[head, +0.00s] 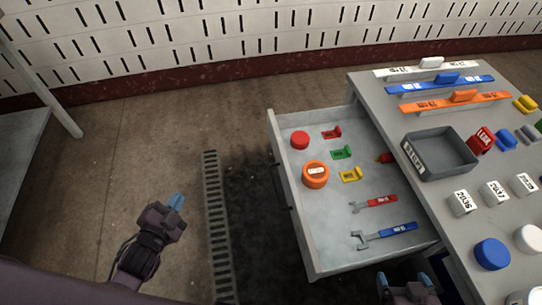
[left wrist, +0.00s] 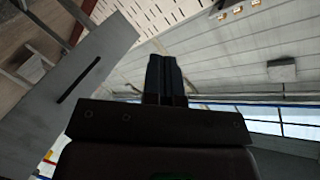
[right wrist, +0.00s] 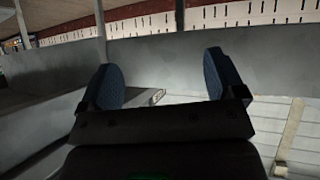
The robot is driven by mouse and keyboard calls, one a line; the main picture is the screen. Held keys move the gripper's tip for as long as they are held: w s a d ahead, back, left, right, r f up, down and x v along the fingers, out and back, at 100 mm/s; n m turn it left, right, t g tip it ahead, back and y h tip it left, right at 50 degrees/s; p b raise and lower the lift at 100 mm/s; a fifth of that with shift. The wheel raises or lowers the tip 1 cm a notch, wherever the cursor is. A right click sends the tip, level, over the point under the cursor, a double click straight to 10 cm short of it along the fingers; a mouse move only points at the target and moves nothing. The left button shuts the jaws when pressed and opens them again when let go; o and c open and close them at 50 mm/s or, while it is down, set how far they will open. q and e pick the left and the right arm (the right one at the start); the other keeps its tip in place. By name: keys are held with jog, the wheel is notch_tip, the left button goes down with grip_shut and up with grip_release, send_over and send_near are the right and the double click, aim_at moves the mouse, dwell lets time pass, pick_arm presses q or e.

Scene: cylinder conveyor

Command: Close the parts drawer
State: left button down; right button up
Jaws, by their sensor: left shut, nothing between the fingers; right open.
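The parts drawer (head: 282,165) is pulled out from the left side of the grey workbench (head: 373,100). It holds a red cap (head: 299,140), an orange round part (head: 315,174), small red, green and yellow parts, a red wrench (head: 374,203) and a blue wrench (head: 385,235). My left gripper (head: 175,201) is shut and empty, left of the drawer and apart from it. Its fingers (left wrist: 166,78) are together in the left wrist view. My right gripper (head: 416,287) is at the drawer's near right corner, partly cut off by the frame. In the right wrist view its fingers (right wrist: 166,80) are apart and empty.
On the bench stand a grey bin (head: 438,152), orange (head: 455,104) and blue (head: 440,84) handled bars, white labelled blocks and a blue cylinder (head: 492,253). A floor grate (head: 217,225) runs left of the drawer.

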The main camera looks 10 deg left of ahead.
pick_arm(q)
jog(key=w+d+m+t+h+b, duration=0.3)
jog(key=w+m+h, duration=0.5)
jog(key=m, duration=0.7)
jog(key=m+g+h+b, duration=0.7)
jog(key=m+g, duration=0.5)
jog(key=m, duration=1.2)
send_near(276, 151)
jog(key=shift+h, duration=0.3)
jog(key=x, duration=0.3)
jog(key=p+x, duration=0.1)
jog(key=x, duration=0.3)
jog(key=shift+w+f, duration=0.2)
jog(key=shift+d, duration=0.15)
pick_arm(e)
notch_tip(276, 151, down, 8)
jog(key=g, duration=0.1)
jog(key=shift+a+n, duration=0.15)
jog(key=shift+n, duration=0.15)
jog(key=shift+r, duration=0.1)
pick_arm(q)
jog(key=shift+d, duration=0.1)
pick_arm(e)
jog(key=shift+s, duration=0.1)
